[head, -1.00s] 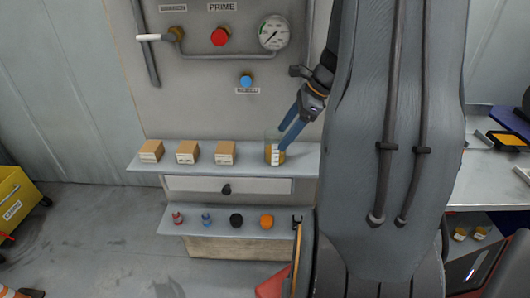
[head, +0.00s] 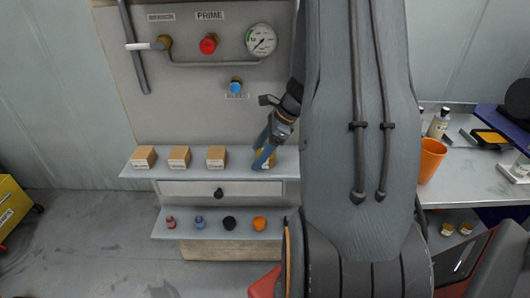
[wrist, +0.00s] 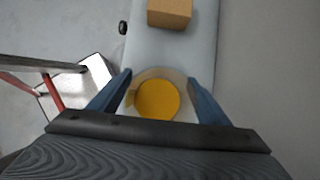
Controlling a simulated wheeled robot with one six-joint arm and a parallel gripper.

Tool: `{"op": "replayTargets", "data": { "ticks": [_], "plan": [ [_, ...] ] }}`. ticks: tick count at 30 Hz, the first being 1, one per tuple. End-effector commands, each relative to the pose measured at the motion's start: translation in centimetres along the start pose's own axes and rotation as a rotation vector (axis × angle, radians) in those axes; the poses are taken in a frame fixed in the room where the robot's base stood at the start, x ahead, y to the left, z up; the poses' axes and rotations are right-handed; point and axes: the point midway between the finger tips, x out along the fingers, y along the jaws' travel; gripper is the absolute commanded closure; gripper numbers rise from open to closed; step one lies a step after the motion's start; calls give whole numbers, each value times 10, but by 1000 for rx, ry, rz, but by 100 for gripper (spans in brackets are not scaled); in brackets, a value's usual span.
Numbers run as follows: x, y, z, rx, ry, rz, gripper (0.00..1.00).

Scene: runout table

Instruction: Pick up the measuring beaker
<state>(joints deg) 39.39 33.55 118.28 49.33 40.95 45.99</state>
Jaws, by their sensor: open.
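The measuring beaker stands upright on the upper grey shelf, at the right end of the row. It is clear with orange-yellow contents. In the wrist view the beaker (wrist: 158,98) is seen from above, between the two blue fingers of my gripper (wrist: 160,80). The fingers are spread to its left and right; I cannot tell whether they touch it. In the head view my open gripper (head: 262,158) points down at the beaker (head: 273,161), and its fingers hide most of it.
Several cardboard boxes (head: 216,156) stand left of the beaker on the upper shelf (head: 197,170). Knobs, including an orange one (head: 259,223), sit on the lower shelf. A gauge panel (head: 185,100) rises behind. A bench with an orange cup (head: 431,160) is at right.

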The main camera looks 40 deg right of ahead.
Motion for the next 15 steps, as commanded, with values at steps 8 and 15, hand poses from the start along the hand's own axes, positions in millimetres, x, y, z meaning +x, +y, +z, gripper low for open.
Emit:
{"op": "replayTargets", "data": {
  "ticks": [8, 15],
  "plan": [
    [0, 0, 0, 0, 0, 0, 61],
    [0, 0, 0, 0, 0, 0, 74]
  ]
}}
